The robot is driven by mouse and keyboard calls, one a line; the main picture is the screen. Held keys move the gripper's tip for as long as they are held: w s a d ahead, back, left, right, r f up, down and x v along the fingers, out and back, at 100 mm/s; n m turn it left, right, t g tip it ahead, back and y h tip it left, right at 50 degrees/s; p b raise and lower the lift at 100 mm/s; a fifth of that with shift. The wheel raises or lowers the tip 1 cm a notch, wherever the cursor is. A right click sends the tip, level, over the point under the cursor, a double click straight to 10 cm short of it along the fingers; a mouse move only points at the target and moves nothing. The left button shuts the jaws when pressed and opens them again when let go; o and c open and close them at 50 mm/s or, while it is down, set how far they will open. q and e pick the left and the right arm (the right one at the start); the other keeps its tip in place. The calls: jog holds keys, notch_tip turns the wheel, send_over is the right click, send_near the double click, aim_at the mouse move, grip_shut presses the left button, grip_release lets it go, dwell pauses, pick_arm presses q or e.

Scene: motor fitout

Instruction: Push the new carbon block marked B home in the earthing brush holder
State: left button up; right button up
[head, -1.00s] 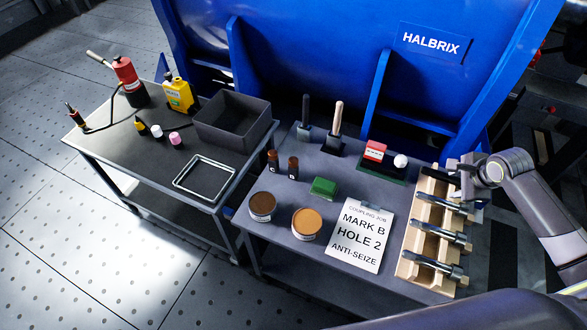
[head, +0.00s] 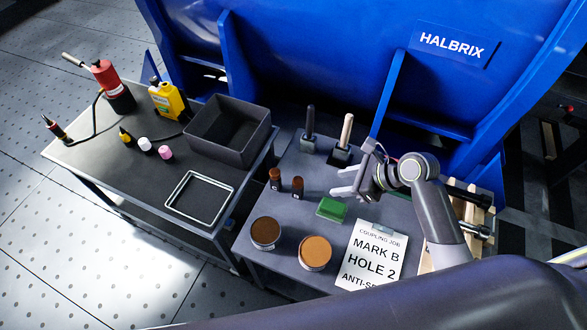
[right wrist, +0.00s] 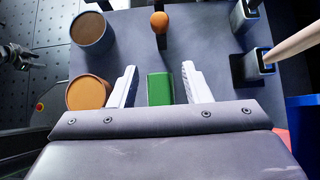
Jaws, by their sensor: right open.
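I cannot make out a carbon block marked B or an earthing brush holder in either view. My right gripper (head: 342,182) is open and empty over the right table, just behind a green block (head: 331,210). In the right wrist view the fingers (right wrist: 160,85) stand apart, with the green block (right wrist: 160,89) showing between them; whether they touch it I cannot tell. Two small brown bottles (head: 275,180) stand left of the gripper; their labels are too small to read. My left gripper does not show in the head view.
Two round tins (head: 315,252) and a job card (head: 372,254) lie in front. Two handled tools in stands (head: 341,154) rise behind. A wooden rack (head: 474,245) is partly hidden by my arm. The left table holds a grey bin (head: 243,150) and an empty tray (head: 214,184).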

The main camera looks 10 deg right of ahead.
jog(key=w+a+f, duration=0.1)
jog(key=b, duration=0.2)
send_near(303, 189)
jog(key=w+a+f, duration=0.1)
jog(key=a+f, duration=0.1)
jog(key=a, duration=0.1)
jog(key=x, duration=0.3)
jog(key=shift+w+f, duration=0.35)
jog(key=shift+w, duration=0.05)
jog(key=shift+b+x, duration=0.45)
jog(key=shift+x, duration=1.8)
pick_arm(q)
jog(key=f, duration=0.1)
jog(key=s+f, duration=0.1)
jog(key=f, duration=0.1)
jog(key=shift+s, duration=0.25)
pick_arm(e)
jog(key=shift+d+f, duration=0.1)
jog(key=shift+f, duration=0.05)
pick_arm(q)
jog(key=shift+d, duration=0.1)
pick_arm(e)
jog(key=shift+c, duration=0.3)
grip_shut()
